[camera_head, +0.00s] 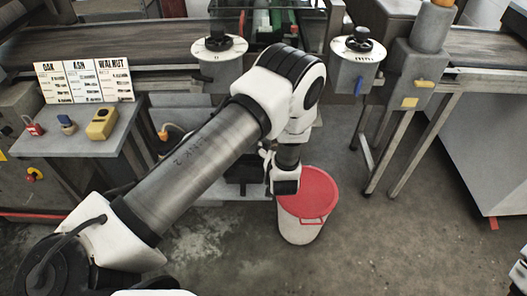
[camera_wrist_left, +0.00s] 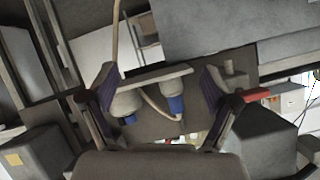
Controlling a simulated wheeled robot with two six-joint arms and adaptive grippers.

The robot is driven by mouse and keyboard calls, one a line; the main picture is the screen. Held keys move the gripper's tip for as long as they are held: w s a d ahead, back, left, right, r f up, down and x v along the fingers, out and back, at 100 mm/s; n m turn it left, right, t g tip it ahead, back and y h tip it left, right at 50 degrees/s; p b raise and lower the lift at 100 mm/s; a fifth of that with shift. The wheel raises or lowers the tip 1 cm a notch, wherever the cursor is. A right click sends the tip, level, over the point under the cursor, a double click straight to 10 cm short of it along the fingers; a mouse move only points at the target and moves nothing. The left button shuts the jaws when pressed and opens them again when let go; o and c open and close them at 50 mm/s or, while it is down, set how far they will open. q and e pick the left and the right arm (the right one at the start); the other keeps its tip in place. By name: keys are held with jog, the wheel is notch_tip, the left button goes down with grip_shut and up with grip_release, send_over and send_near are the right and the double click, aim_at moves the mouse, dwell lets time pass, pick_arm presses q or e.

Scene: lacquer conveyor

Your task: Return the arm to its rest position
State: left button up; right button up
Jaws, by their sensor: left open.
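My left arm comes in from the lower left of the head view, bends at a white elbow and folds down over the floor. My left gripper (camera_head: 245,172) is a dark shape left of the white wrist, partly hidden by the arm. In the left wrist view the left gripper (camera_wrist_left: 158,78) shows its two fingers spread wide, with nothing held between them. Beyond the fingers are a pale bar and blue-ended fittings (camera_wrist_left: 176,104), apart from the fingers as far as I can tell.
A red-lidded white bucket (camera_head: 310,192) stands just right of the wrist. A side table (camera_head: 100,146) with OAK, ASH and WALNUT cards (camera_head: 84,80) is at left. Conveyor (camera_head: 110,52) and two round dials (camera_head: 219,46) (camera_head: 357,49) stand behind.

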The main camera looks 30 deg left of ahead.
pick_arm(q)
jog(key=shift+s+a+f+g, duration=0.3)
jog(key=shift+s+a+f, duration=0.35)
jog(key=shift+s+f, duration=0.2)
jog(key=s+f+m+g+h, duration=0.25)
jog(key=s+f, duration=0.35)
jog(key=s, duration=0.6)
jog(key=s+d+g+h, duration=0.2)
jog(key=s+d+g, duration=0.1)
jog(key=s, duration=0.7)
jog(key=s+d+g+h, duration=0.3)
jog(key=s+g, duration=0.1)
jog(key=s, duration=0.7)
jog(key=shift+d+f, duration=0.2)
jog(key=shift+f, duration=0.2)
